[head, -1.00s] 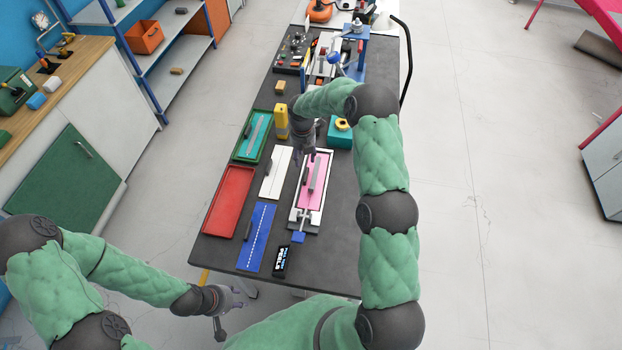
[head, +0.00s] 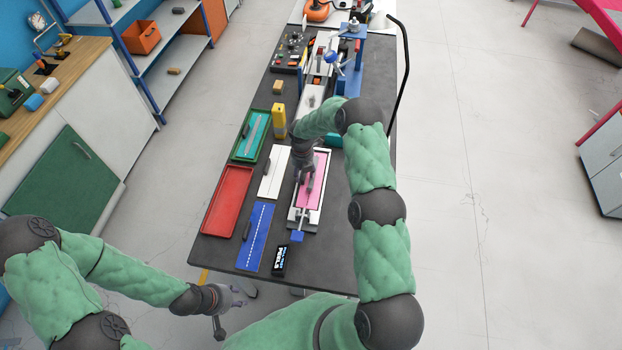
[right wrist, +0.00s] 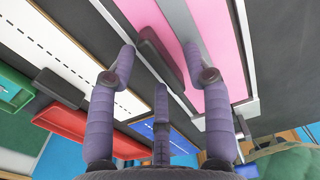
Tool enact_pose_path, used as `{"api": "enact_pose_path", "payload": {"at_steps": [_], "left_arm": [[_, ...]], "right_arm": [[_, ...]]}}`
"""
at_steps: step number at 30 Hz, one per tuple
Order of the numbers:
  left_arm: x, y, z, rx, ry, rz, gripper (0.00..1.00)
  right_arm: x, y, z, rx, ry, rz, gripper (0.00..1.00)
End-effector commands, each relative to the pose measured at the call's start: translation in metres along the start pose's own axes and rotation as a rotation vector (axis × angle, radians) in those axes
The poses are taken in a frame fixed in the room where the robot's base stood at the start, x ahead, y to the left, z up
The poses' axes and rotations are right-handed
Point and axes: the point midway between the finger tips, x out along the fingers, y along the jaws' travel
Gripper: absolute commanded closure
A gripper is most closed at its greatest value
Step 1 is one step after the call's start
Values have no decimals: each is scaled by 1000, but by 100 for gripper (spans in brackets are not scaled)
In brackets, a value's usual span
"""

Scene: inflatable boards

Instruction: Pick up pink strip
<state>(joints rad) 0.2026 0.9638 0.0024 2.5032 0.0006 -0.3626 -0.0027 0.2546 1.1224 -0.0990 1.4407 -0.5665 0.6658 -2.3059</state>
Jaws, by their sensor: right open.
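The pink strip (head: 316,195) lies in a pale frame (head: 293,218) on the dark table. It also shows in the right wrist view (right wrist: 222,25), with a grey bar (right wrist: 194,52) running along it and a black handle (right wrist: 160,58) beside that bar. My right gripper (head: 306,184) is over the frame's left part, and its hand and arm hide some of the strip. In the right wrist view my right gripper (right wrist: 160,62) has its fingers spread, with nothing held between them. My left gripper (head: 228,312) hangs off the table's near left corner; its finger opening is unclear.
Left of the frame lie a white board (head: 275,172), a red tray (head: 222,216), a green tray (head: 238,153) and a blue board (head: 256,232). A yellow block (head: 279,118) stands behind them. A black box (head: 280,261) lies near the front edge. Bare table shows at front right.

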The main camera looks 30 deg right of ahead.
Motion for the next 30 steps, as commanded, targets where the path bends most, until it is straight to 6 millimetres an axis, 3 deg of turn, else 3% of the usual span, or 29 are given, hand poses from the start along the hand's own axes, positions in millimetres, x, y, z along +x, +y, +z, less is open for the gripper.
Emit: {"api": "enact_pose_path", "payload": {"at_steps": [2, 3, 8, 22, 30], "left_arm": [[0, 0, 0, 0, 0, 0, 60], [0, 0, 0, 0, 0, 0, 60], [0, 0, 0, 0, 0, 0, 60], [0, 0, 0, 0, 0, 0, 60], [3, -1, 0, 0, 0, 0, 60]], "right_arm": [[0, 0, 0, 0, 0, 0, 50], [0, 0, 0, 0, 0, 0, 55], [0, 0, 0, 0, 0, 0, 100], [-4, 0, 1, 1, -1, 1, 100], [-28, 1, 2, 1, -3, 1, 100]]}}
